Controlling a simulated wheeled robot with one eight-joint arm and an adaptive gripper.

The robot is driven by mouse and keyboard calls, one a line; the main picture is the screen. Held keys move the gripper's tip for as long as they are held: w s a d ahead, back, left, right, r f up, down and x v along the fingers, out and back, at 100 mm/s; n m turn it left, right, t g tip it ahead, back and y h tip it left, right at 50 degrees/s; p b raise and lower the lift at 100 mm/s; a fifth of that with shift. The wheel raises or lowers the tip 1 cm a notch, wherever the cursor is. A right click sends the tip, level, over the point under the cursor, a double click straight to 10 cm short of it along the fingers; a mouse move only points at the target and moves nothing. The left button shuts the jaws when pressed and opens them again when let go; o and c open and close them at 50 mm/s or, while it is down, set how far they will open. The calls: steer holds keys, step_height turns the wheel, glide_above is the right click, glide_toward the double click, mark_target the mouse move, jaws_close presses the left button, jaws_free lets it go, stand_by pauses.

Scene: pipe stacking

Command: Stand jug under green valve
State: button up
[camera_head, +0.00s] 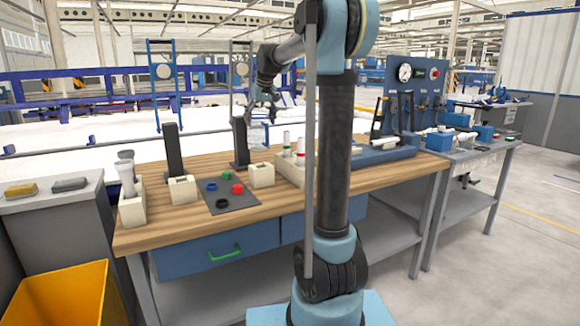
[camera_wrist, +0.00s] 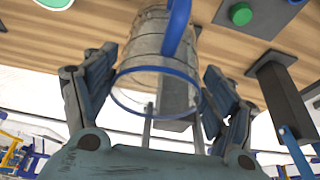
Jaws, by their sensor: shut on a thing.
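A clear jug (camera_wrist: 155,50) with a blue rim and blue handle fills the middle of the wrist view. My gripper (camera_wrist: 160,95) has one finger on each side of it and is shut on it. In the head view my gripper (camera_head: 263,97) is over the back edge of the bench, with the pale jug (camera_head: 258,114) just below it, partly hard to make out. A green round piece (camera_head: 225,177) lies on a dark mat; it also shows in the wrist view (camera_wrist: 241,13). I cannot tell which part is the green valve.
The wooden bench (camera_head: 200,218) carries the dark mat (camera_head: 245,202) with red, blue and black pieces, pale boxes (camera_head: 183,189) and dark upright posts (camera_head: 173,150). A holder with bottles (camera_head: 287,170) is right of the mat. A yellow bin (camera_head: 65,300) stands at the left.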

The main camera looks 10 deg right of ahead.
mark_target(261, 141)
step_height(261, 141, down, 10)
steer(key=shift+d, duration=0.15)
stand_by(0.5)
steer(key=o, duration=1.4)
steer(key=v, duration=1.2)
steer(key=shift+s, duration=0.15)
